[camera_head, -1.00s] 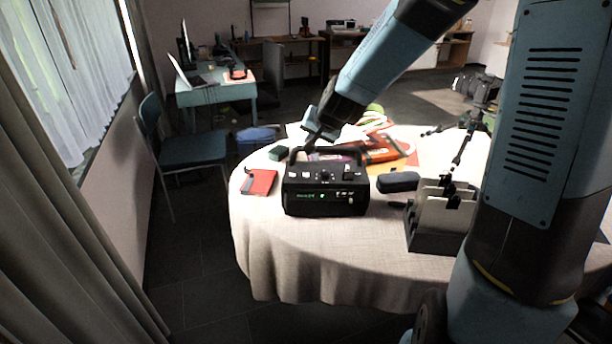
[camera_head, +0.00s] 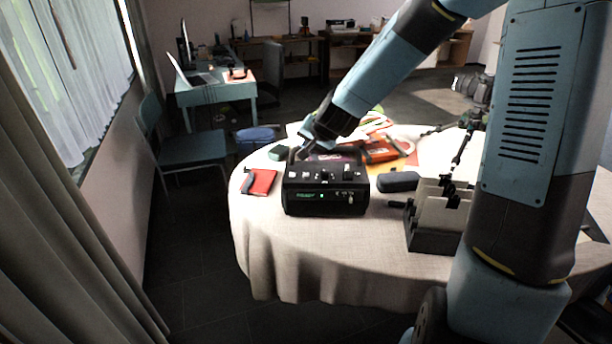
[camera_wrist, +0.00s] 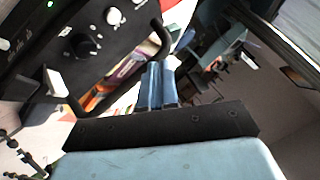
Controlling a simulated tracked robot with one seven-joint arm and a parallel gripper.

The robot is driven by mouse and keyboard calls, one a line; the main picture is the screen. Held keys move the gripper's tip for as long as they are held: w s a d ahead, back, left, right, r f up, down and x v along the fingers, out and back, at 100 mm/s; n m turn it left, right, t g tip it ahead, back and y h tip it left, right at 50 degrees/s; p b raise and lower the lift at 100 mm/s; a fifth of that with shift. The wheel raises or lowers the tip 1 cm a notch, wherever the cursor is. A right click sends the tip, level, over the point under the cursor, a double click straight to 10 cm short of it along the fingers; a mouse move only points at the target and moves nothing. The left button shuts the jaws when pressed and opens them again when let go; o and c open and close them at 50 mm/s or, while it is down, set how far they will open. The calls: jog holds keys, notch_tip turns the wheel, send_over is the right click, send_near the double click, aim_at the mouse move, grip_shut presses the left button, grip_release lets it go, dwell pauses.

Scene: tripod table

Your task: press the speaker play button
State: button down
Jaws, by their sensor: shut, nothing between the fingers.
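The speaker (camera_head: 326,198) is a black box with a handle, standing on the round table (camera_head: 285,240). Its front has a small green light, and pale buttons and a dark knob show on its top panel. In the wrist view the speaker (camera_wrist: 60,65) fills the upper left, with a knob, round white buttons and a green light. My gripper (camera_head: 303,154) is over the back left of the speaker in the head view. In the wrist view my gripper (camera_wrist: 160,80) has its fingers together and empty, beside the handle's end. I cannot tell whether they touch the speaker. The play button's marking is too small to read.
A red notebook (camera_head: 260,182) lies left of the speaker. A dark case (camera_head: 398,181) and a grey slotted holder (camera_head: 432,234) are to its right. Behind are books (camera_head: 384,152), and a tripod (camera_head: 462,150) stands at right. The table's front is clear.

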aim_at(308, 176)
jog(key=shift+f, duration=3.55)
jog(key=shift+f, duration=0.15)
jog(key=shift+f, duration=0.2)
jog(key=shift+s+f, duration=0.1)
jog(key=shift+f, duration=0.25)
jog(key=shift+r, duration=0.8)
jog(key=shift+r, duration=0.1)
jog(key=shift+r, duration=2.4)
